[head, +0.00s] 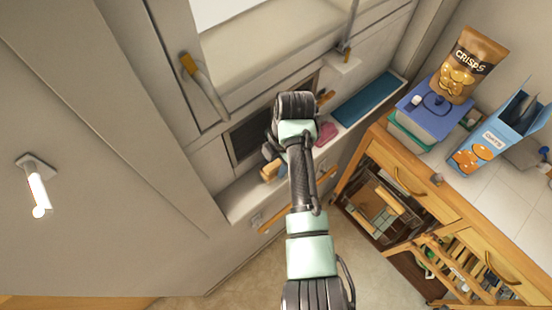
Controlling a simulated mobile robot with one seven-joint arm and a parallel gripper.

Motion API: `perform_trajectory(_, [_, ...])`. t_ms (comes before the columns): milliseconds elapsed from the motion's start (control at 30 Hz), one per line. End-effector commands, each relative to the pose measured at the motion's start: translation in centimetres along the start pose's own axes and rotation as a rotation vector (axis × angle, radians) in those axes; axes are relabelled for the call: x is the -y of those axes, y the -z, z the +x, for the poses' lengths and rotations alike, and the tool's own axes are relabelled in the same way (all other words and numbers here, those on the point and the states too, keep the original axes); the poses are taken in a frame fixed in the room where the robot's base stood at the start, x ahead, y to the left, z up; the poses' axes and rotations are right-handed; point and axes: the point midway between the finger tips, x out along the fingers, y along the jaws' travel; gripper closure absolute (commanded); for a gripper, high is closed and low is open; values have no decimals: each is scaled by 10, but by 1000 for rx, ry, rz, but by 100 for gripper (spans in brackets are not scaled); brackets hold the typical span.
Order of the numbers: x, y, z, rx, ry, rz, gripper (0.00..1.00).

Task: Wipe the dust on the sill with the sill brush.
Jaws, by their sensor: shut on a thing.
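The pale sill (240,203) runs along the wall under the window, from lower left to upper right. My gripper (270,155) is low over the sill's left part, largely hidden by my own wrist. It is shut on a tan wooden piece (269,172), which appears to be the sill brush. The brush's bristles are hidden, and I cannot tell whether it touches the sill. No dust can be made out from here.
A pink cloth (326,133) and a blue mat (368,99) lie on the sill to the right. Beyond stands a counter with a crisps bag (468,65), blue-lidded box (432,108) and oats box (497,138). A window handle (205,87) juts out at left.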

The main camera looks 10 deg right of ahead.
Motion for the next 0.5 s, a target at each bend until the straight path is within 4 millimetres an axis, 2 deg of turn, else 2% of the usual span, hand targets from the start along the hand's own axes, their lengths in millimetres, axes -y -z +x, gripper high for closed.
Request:
perform_trajectory(33, [0,-9,-5,15,-10,18,100])
perform_trajectory(67, [0,-8,-5,15,-9,18,100])
perform_trajectory(500, [3,21,3,4,-1,7,100])
